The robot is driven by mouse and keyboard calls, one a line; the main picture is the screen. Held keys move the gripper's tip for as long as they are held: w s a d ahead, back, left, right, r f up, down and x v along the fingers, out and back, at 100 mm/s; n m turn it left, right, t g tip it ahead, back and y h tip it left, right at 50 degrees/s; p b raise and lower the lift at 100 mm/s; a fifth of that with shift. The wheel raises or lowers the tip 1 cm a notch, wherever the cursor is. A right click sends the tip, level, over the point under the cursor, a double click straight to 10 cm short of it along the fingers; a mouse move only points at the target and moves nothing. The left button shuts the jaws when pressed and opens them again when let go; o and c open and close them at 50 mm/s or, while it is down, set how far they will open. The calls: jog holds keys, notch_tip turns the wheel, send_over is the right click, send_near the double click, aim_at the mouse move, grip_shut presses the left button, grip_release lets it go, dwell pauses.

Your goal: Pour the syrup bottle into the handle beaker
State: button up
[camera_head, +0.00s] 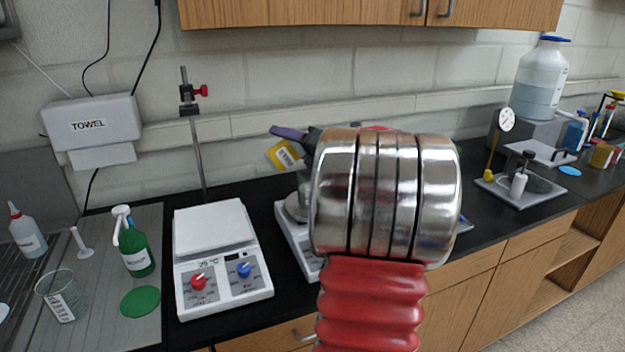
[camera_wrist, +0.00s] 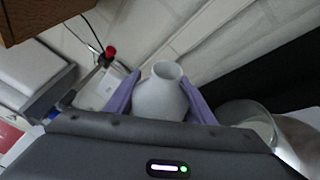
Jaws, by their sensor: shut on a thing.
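The syrup bottle (camera_wrist: 158,98), pale grey-white with a round open mouth, is between the purple fingers of my gripper (camera_wrist: 160,80), which is shut on it. In the head view a purple finger shows left of my arm, with a yellow label (camera_head: 284,155) just below it, seemingly on the held bottle. The bottle looks tilted; most of it is hidden by my arm. A clear glass vessel (camera_wrist: 246,112) stands to the right of the bottle in the wrist view, apart from it, and is probably the handle beaker. Its handle cannot be made out. No stream of liquid shows.
A white hot plate (camera_head: 215,232) stands left of my arm; another (camera_head: 301,240) is partly hidden behind it. A clamp stand (camera_head: 195,130) rises behind. A green bottle (camera_head: 136,250) and a glass beaker (camera_head: 62,295) stand at left. A wooden cabinet (camera_head: 350,12) hangs above.

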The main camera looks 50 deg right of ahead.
dwell(0.4)
jog(key=n+g, duration=0.1)
jog(key=n, duration=0.1)
jog(key=n+g+b, duration=0.1)
jog(key=n, duration=0.1)
jog(key=a+n+g+h, duration=0.1)
jog(key=n, duration=0.1)
jog(key=shift+w, duration=0.35)
jog(key=shift+w+a+r+n+g+h+b, duration=0.2)
jog(key=shift+a+n+g+h+b, duration=0.25)
jog(key=shift+n, duration=0.25)
jog(key=shift+w+a+r+n+g+h+b, duration=0.1)
jog(key=shift+w+a+n+g+h+b, duration=0.1)
jog(key=shift+a+n+g+h+b, duration=0.35)
jog(key=shift+d, duration=0.25)
